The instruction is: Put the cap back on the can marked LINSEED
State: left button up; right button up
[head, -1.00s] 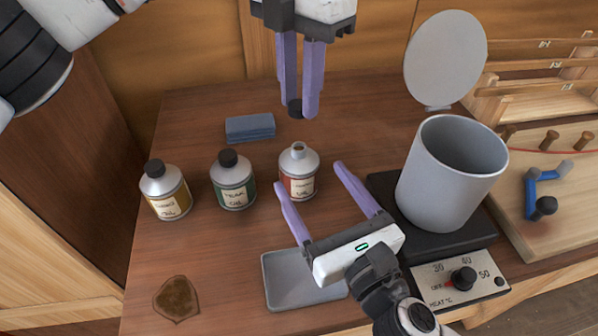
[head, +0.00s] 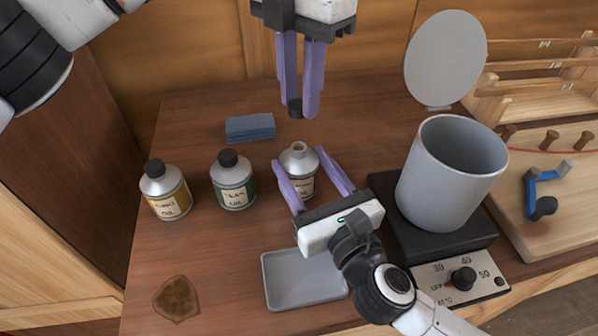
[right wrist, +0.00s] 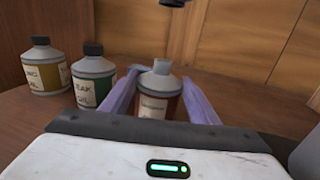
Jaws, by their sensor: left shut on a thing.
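An uncapped can with a red-brown body and a pale label (head: 299,170) stands upright on the bench; its open neck shows on top. Its label is too small to read surely. It also shows in the right wrist view (right wrist: 158,92). My right gripper (head: 298,158) is open, with one finger on each side of this can; I cannot tell whether they touch it. My left gripper (head: 302,108) is above and behind the can, shut on a small black cap (head: 295,107). The cap also shows at the top of the right wrist view (right wrist: 174,3).
Two black-capped cans, one yellow (head: 165,190) and one green marked TEAK OIL (head: 233,180), stand to the left. A blue block (head: 250,128) lies behind. A grey tray (head: 305,299) is in front; a grey pot (head: 420,185) on a heater stands right.

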jog(key=c, duration=0.4)
pick_arm(q)
send_over(300, 146)
jog(key=shift+f, duration=2.5)
pick_arm(e)
jog(key=shift+o, duration=0.2)
pick_arm(q)
jog(key=shift+f, duration=0.85)
jog(key=shift+f, duration=0.6)
